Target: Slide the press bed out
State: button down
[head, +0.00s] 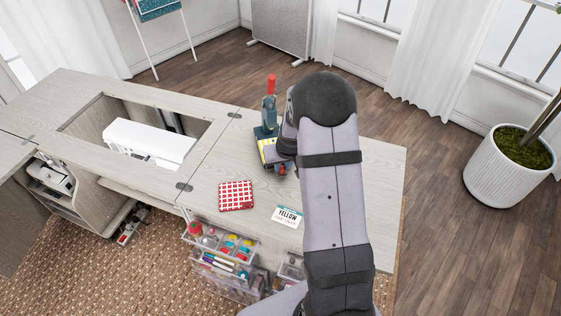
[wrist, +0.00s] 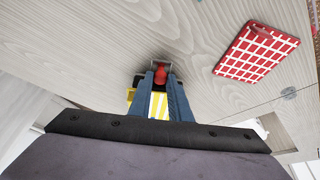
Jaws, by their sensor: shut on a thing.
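The press stands on the pale wood tabletop, a dark teal body (head: 268,128) with an upright red handle (head: 271,85). Its bed carries a yellow-and-white striped piece (head: 267,152), which also shows in the wrist view (wrist: 158,106) beneath my fingers. My gripper (head: 283,169) is at the near right end of the bed, partly hidden by my arm in the head view. In the wrist view, the fingers of my gripper (wrist: 161,82) are closed around a small red knob (wrist: 160,74). How far out the bed sits is hard to tell.
A white sewing machine (head: 150,142) sits in the cabinet opening at left. Clear bins (head: 225,248) hang at the front edge.

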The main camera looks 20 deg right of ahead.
jog(key=s+b, duration=0.1)
jog(key=s, duration=0.2)
jog(key=s+a+b, duration=0.1)
jog(key=s+b, duration=0.1)
jog(key=shift+s, duration=0.4)
jog(key=c, duration=1.6)
grip_release()
jog(key=shift+s+a, duration=0.1)
jog(key=shift+s, duration=0.05)
jog(key=shift+c, duration=0.2)
jog(key=shift+r, duration=0.5)
jog(key=v, duration=0.6)
jog(key=shift+s+r, duration=0.2)
